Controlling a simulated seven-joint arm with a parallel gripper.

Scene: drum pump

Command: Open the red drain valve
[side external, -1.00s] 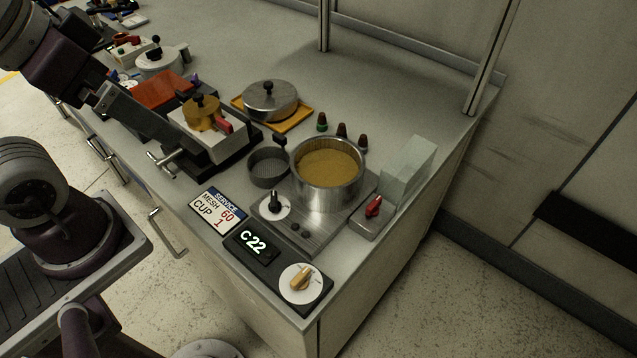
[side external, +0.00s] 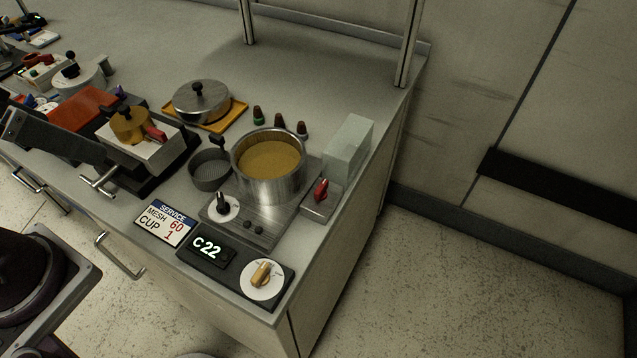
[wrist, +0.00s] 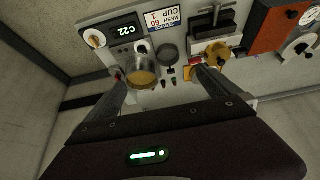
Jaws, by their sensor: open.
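Two red handles show in the side view. One red lever (side external: 321,190) sits on a small grey box right of the metal pot (side external: 270,185). The other red handle (side external: 156,133) is beside a yellow-brown knob (side external: 130,124) on a white block. I cannot tell from labels which is the drain valve. In the wrist view my gripper (wrist: 157,75) is open and empty, its fingers wide apart, high above the bench. The pot (wrist: 143,72) appears between the fingers.
A lidded pan (side external: 201,100) on a yellow tray, a mesh cup (side external: 210,170) and a clear block (side external: 347,147) stand around the pot. A C22 display (side external: 207,249) and a dial (side external: 262,279) are at the front corner.

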